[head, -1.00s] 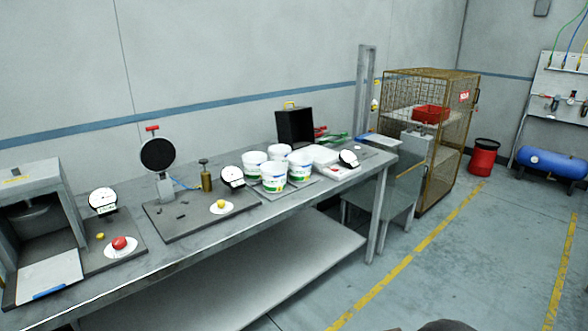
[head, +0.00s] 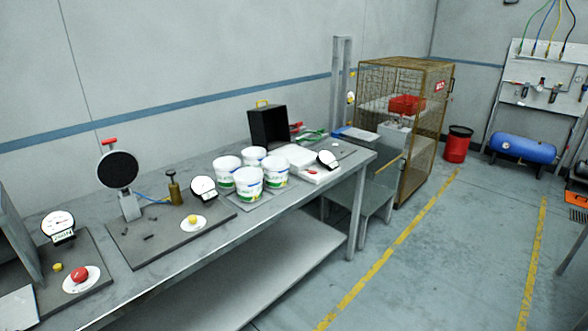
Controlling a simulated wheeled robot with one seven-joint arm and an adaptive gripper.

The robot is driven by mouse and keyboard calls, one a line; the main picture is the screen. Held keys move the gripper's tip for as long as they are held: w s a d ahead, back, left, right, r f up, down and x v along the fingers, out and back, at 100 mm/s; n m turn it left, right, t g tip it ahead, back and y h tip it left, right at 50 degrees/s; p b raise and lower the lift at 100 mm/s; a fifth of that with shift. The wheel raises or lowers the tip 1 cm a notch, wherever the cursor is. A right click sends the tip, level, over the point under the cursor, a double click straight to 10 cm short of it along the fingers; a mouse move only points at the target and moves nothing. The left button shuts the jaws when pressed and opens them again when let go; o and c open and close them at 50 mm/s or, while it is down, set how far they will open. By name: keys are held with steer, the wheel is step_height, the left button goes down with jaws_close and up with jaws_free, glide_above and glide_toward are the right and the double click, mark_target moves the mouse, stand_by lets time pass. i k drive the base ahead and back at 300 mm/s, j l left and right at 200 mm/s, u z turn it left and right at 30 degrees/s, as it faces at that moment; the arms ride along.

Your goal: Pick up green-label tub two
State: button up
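Several white tubs with green on their labels stand together on a grey mat (head: 245,201) on the workbench in the head view. One tub (head: 249,184) is at the front, one (head: 273,171) to its right, one (head: 227,170) at the left and one (head: 254,155) at the back, partly hidden. I cannot tell which of them is tub two. My gripper is not in view.
The long metal workbench (head: 160,262) also bears dial gauges (head: 204,188), a black box (head: 268,128) and white trays (head: 316,173). A wire cage (head: 421,150) and a red bin (head: 457,146) stand beyond it.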

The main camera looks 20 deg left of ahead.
mark_target(276, 172)
steer(key=i+l+z, duration=0.1)
steer(key=i+z, duration=0.25)
steer(key=i, duration=0.5)
steer(key=i+j+z, duration=0.15)
steer(key=i+z, duration=0.2)
steer(key=i, duration=0.45)
steer(key=i+l, duration=0.15)
steer(key=i, duration=0.9)
steer(key=i+l, duration=0.1)
steer(key=i, duration=1)
steer(key=i+u, duration=0.35)
steer(key=i, duration=0.15)
steer(key=i+l+u, duration=0.15)
steer(key=i+u, duration=0.25)
steer(key=i+l+u, duration=0.35)
steer(key=i, duration=0.25)
steer(key=u, duration=3.15)
